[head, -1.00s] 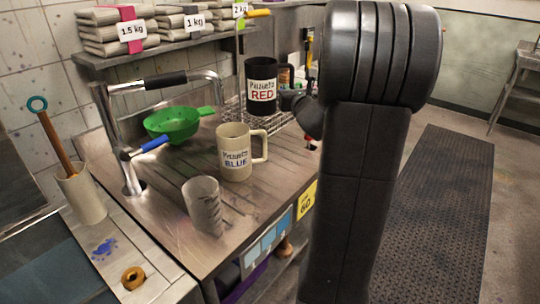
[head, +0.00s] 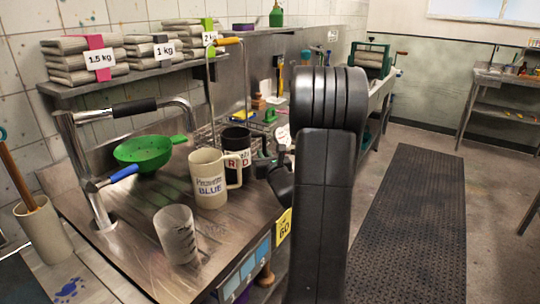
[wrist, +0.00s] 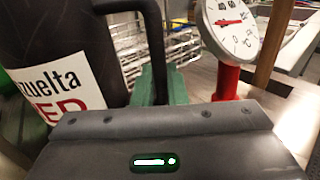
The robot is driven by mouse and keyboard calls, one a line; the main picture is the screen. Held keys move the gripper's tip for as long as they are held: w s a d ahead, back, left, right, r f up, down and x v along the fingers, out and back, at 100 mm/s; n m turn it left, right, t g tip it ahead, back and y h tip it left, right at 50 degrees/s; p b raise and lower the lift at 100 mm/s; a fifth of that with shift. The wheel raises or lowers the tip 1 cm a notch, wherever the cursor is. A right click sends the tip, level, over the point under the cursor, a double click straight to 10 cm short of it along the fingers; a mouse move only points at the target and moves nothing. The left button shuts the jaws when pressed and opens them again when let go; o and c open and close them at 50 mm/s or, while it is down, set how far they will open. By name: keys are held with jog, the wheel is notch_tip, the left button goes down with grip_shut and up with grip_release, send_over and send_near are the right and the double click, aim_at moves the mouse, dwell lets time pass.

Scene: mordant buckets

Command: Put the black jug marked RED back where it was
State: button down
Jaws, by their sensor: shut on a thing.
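The black jug (head: 231,141) marked RED stands upright behind the cream jug (head: 207,189) marked BLUE, which hides part of its label and lower side. My gripper (head: 266,163) is at the black jug's right side, shut on its handle. In the wrist view the black jug (wrist: 75,55) fills the left side with part of its white label, and its handle runs down between the green finger pads of my gripper (wrist: 163,88). I cannot tell whether the jug's base touches the counter.
A clear beaker (head: 176,236) stands in front on the steel counter (head: 130,225). A green strainer (head: 143,151) lies beside the tap (head: 88,165). A wire rack (head: 205,134) is behind the jugs.

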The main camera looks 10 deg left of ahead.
jog(key=w, duration=0.1)
jog(key=w+d, duration=0.1)
jog(key=w, duration=0.1)
jog(key=shift+r+p, duration=0.1)
jog(key=shift+p, duration=0.3)
jog(key=shift+w+d+f, duration=0.15)
jog(key=shift+w+f, duration=0.05)
jog(key=shift+f, duration=0.45)
jog(key=shift+f, duration=0.15)
jog(key=c, duration=1.8)
grip_release()
jog(key=shift+s, duration=0.1)
jog(key=shift+o, duration=0.3)
